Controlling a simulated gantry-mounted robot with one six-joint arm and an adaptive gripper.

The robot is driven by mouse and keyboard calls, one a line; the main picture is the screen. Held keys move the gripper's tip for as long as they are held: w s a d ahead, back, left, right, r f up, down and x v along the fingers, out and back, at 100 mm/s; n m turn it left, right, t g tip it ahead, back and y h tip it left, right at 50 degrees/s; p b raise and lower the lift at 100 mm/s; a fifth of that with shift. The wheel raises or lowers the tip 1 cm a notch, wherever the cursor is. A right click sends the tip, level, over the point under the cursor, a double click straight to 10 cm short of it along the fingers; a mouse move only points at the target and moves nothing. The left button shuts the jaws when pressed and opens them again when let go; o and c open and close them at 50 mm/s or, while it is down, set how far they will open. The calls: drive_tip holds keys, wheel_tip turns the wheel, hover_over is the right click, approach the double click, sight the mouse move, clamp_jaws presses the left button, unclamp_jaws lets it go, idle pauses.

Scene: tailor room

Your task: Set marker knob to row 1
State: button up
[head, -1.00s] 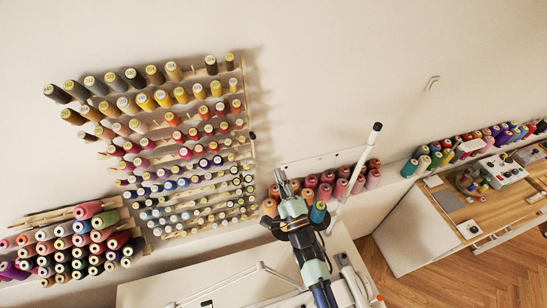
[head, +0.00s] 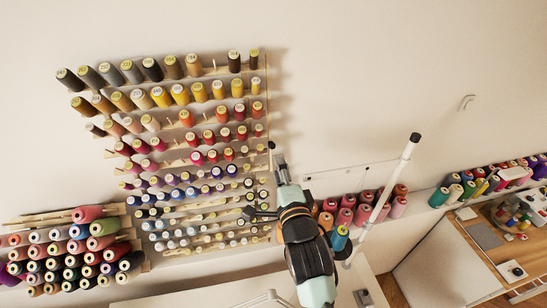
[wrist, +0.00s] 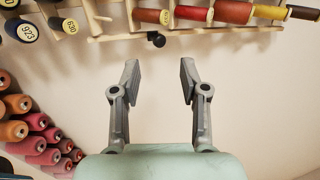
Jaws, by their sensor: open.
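The thread rack (head: 266,100) hangs on the wall with several rows of spools on wooden rails. A small black knob (head: 271,145), which looks like the marker knob, is at the rack's right edge, around the middle rows. It also shows in the wrist view (wrist: 156,40), just below a wooden rail. My gripper (head: 280,161) is just below the knob in the head view. In the wrist view my gripper (wrist: 159,65) is open and empty, with the knob ahead, in line with the gap between its fingers and apart from both. Row numbers are not readable.
Red and pink spools (head: 347,216) stand on a ledge right of my arm. A white pole (head: 385,192) rises close beside it. Spools on the rack (wrist: 235,12) are close above the knob in the wrist view. The wall right of the rack is mostly bare.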

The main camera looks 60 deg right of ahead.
sight(273, 147)
drive_tip(key=p+x, duration=0.1)
drive_tip(key=x, duration=0.6)
drive_tip(key=shift+w+d, duration=0.2)
drive_tip(key=shift+d, duration=0.15)
clamp_jaws()
